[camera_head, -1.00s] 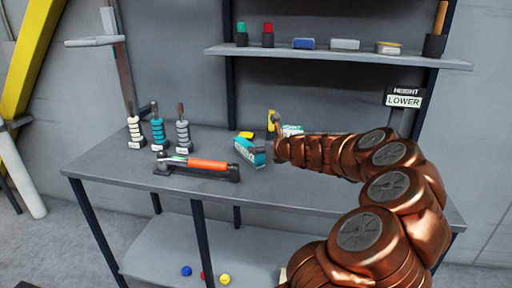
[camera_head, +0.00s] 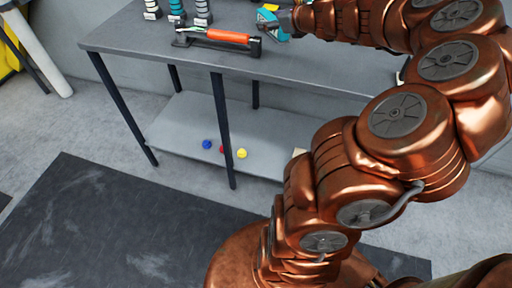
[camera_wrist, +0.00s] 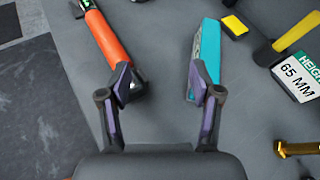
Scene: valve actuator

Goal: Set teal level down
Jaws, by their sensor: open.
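The teal level (camera_wrist: 206,50), a flat teal bar with a pale face, lies on the grey workbench (camera_wrist: 160,120) in the wrist view. In the head view its teal side (camera_head: 275,31) shows beside my gripper (camera_head: 284,18), partly hidden by it. My gripper (camera_wrist: 158,86) is open, with bare bench between its fingers. Its right finger overlaps the near end of the teal level; I cannot tell whether they touch. Its left finger is by the near end of an orange bar tool (camera_wrist: 104,38), also in the head view (camera_head: 228,36).
A yellow-and-black tool (camera_wrist: 292,36), a small yellow block (camera_wrist: 234,25), a "65 MM" height sign (camera_wrist: 300,76) and a brass bolt (camera_wrist: 298,149) are at right. Several ringed posts (camera_head: 177,10) stand behind the orange tool. Small coloured balls (camera_head: 241,153) lie on the lower shelf.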

